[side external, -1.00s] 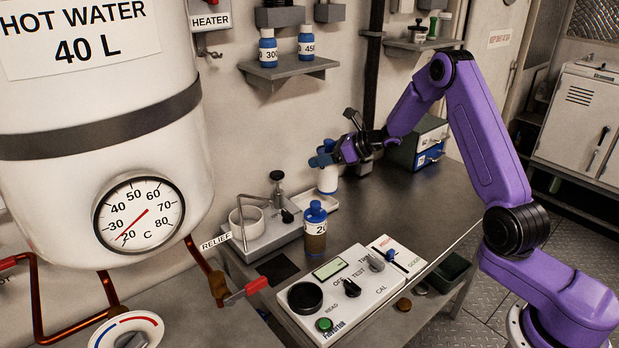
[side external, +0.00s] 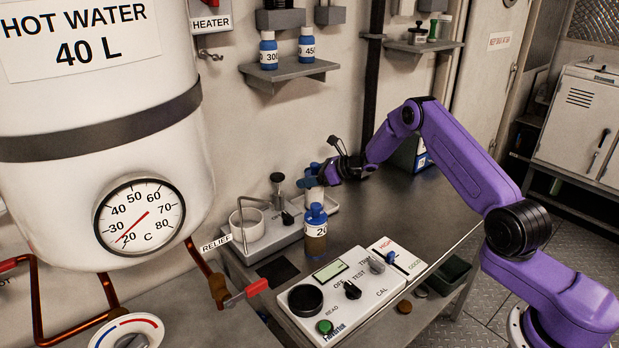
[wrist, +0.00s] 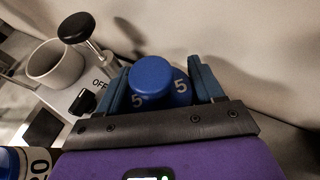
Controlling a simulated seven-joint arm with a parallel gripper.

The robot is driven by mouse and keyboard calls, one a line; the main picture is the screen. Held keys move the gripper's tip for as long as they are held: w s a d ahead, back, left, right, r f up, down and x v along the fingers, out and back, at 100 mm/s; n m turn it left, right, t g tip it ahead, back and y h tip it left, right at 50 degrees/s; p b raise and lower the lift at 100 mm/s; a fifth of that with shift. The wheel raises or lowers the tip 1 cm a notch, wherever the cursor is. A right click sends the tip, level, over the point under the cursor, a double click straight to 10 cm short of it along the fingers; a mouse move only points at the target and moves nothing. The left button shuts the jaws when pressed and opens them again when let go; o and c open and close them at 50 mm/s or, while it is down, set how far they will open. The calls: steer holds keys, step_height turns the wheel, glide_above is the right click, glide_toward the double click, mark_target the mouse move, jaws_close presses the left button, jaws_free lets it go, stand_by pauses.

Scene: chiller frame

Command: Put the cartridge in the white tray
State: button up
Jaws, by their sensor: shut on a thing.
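My gripper (side external: 312,179) is shut on a blue-capped white cartridge (side external: 314,193). In the wrist view, the round blue cap (wrist: 152,76) shows between the fingers of my gripper (wrist: 165,88), with digits "5" on blue surfaces. The cartridge is low at the white tray (side external: 330,206), which is a small shallow tray on the bench. The cartridge and my gripper hide part of the tray. I cannot tell whether the cartridge's bottom touches it.
Another blue-capped bottle (side external: 316,236) with brown contents stands close in front of the tray. A grey stand with a cup (side external: 247,229) and black-knobbed post (side external: 277,180) is left of it. A tester box (side external: 340,293) sits nearer. The bench to the right is clear.

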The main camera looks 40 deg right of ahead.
steer(key=shift+f, duration=0.1)
steer(key=o, duration=1.2)
steer(key=shift+f, duration=0.1)
steer(key=shift+o, duration=0.2)
